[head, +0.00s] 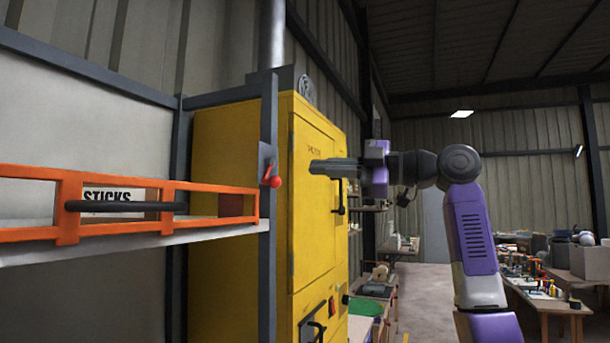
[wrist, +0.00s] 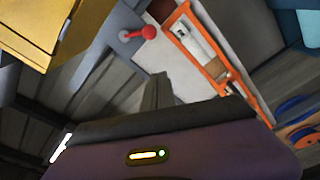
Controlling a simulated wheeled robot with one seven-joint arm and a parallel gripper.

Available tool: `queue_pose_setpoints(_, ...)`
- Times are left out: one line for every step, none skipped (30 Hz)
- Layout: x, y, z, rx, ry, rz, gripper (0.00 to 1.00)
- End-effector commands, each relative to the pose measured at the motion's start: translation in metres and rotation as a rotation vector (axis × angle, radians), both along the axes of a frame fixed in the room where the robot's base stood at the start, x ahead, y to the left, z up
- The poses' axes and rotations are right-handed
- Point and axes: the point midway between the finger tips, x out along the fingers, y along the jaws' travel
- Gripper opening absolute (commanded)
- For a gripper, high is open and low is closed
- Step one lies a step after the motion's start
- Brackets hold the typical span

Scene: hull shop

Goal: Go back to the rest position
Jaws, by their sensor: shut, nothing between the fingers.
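My gripper (head: 318,167) is raised in front of the yellow cabinet in the head view, pointing left. It is shut and empty. In the wrist view its fingers (wrist: 157,88) show as a dark shape above the purple wrist housing. A red-knobbed lever (head: 272,181) on a grey post is to the left of the fingertips, apart from them. The lever also shows in the wrist view (wrist: 148,33). My arm rises from the lower right of the head view, bent at the elbow.
The yellow cabinet (head: 240,150) has black handles. At left, an orange-framed gate (head: 68,210) with a black bar fronts a shelf, with a "STICKS" label behind it. Workbenches with tools (head: 550,305) stand at right. Open floor (head: 425,290) lies between.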

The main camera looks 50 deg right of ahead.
Motion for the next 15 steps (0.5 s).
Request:
queue_pose_setpoints(-0.0036,-0.0013,-0.0013,-0.001,0.000,0.000,0.00)
queue_pose_setpoints(-0.0053,-0.0020,-0.0012,-0.001,0.000,0.000,0.00)
queue_pose_setpoints(-0.0072,-0.0028,-0.0012,-0.002,0.001,0.001,0.00)
queue_pose_setpoints(-0.0081,-0.0032,-0.0010,-0.002,0.001,0.001,0.00)
queue_pose_setpoints(-0.0089,-0.0036,-0.0008,-0.002,0.001,0.001,0.00)
queue_pose_setpoints(-0.0094,-0.0039,-0.0006,-0.002,0.001,0.001,0.00)
queue_pose_setpoints(-0.0096,-0.0040,-0.0005,-0.002,0.001,0.001,0.00)
queue_pose_setpoints(-0.0097,-0.0040,-0.0004,-0.002,0.001,0.001,0.00)
queue_pose_setpoints(-0.0096,-0.0039,-0.0004,-0.002,0.001,0.001,0.00)
queue_pose_setpoints(-0.0095,-0.0040,-0.0003,-0.002,0.001,0.001,0.00)
queue_pose_setpoints(-0.0095,-0.0040,-0.0003,-0.001,0.000,0.000,0.00)
queue_pose_setpoints(-0.0094,-0.0039,-0.0003,0.002,0.002,0.001,0.00)
queue_pose_setpoints(-0.0094,-0.0039,-0.0003,0.009,0.005,0.001,0.00)
queue_pose_setpoints(-0.0094,-0.0042,0.0005,0.020,0.007,0.001,0.00)
queue_pose_setpoints(-0.0092,-0.0051,0.0039,0.045,0.003,-0.001,0.00)
